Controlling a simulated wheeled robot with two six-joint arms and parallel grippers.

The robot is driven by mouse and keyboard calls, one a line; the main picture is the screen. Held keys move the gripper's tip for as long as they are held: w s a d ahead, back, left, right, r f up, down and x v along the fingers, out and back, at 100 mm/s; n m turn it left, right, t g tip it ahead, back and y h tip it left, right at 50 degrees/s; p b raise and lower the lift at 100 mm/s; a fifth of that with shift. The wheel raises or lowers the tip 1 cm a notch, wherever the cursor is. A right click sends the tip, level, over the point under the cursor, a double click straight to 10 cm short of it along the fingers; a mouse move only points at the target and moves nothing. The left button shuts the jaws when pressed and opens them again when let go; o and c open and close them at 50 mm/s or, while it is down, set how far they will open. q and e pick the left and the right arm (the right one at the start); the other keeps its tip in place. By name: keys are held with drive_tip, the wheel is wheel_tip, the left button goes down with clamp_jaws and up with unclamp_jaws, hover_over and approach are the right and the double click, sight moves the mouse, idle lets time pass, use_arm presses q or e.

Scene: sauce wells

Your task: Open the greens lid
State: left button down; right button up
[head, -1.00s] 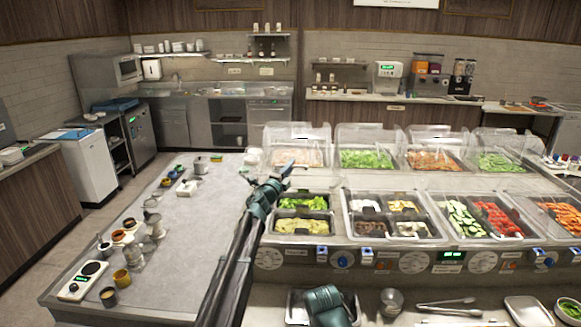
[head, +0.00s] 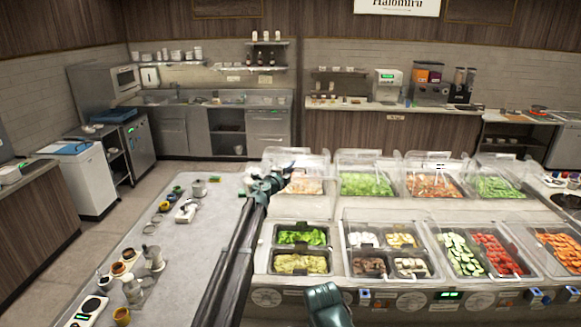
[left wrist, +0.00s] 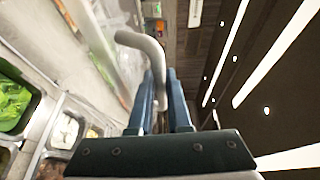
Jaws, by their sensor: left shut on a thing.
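Clear lids cover the pans of the back row in the head view. The leftmost clear lid (head: 310,162) is over pale orange food, and the clear lid (head: 362,160) beside it is over leafy greens (head: 366,185). I cannot tell which is the greens lid. An uncovered pan of bright green leaves (head: 301,237) is at the front left. My left gripper (head: 284,178) is in front of the leftmost lid. In the left wrist view, it is shut on a curved grey handle (left wrist: 143,42); what the handle joins is unclear.
Open front pans hold cucumber (head: 463,250), tomato (head: 500,254) and other foods. A grey counter (head: 185,250) to the left carries cups and small pots. Back counters and shelves stand well beyond the lids.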

use_arm(q)
drive_tip(key=shift+w+r+y+p, duration=0.3)
drive_tip(key=shift+w+p, duration=0.1)
drive_tip(key=shift+w, duration=0.3)
drive_tip(key=c, duration=1.2)
unclamp_jaws()
drive_tip(key=shift+o, duration=0.2)
drive_tip(key=shift+s+a, duration=0.1)
drive_tip(key=shift+s, duration=0.05)
drive_tip(key=v, duration=1.3)
drive_tip(key=shift+s+a+r+p, duration=0.2)
drive_tip(key=shift+a+p, duration=0.05)
drive_tip(key=shift+p, duration=0.15)
